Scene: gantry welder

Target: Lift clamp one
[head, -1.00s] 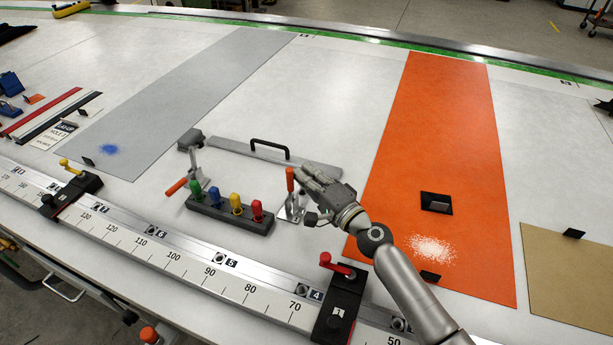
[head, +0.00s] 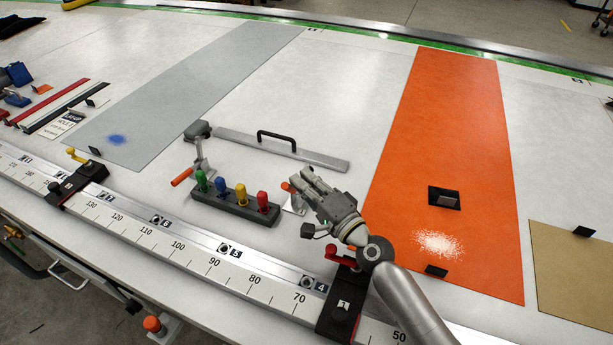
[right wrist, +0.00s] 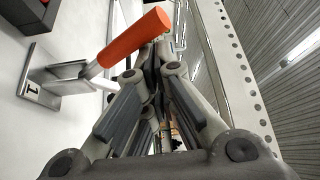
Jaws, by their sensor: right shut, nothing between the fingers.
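A small toggle clamp with an orange handle (head: 286,186) stands on the table, partly hidden behind my right gripper (head: 307,180). In the right wrist view its plate (right wrist: 40,92) bears a label 1, and its orange handle (right wrist: 135,36) stands out at a slant from the table surface. My right gripper (right wrist: 163,48) is shut and empty. Its fingers are close beside the handle, and the handle's end overlaps them in the picture; I cannot tell whether they touch. My left gripper is not in view.
A black holder (head: 233,207) with several coloured pegs is left of the clamp. The scale rail (head: 185,262) with a red-levered block (head: 342,306) runs along the front.

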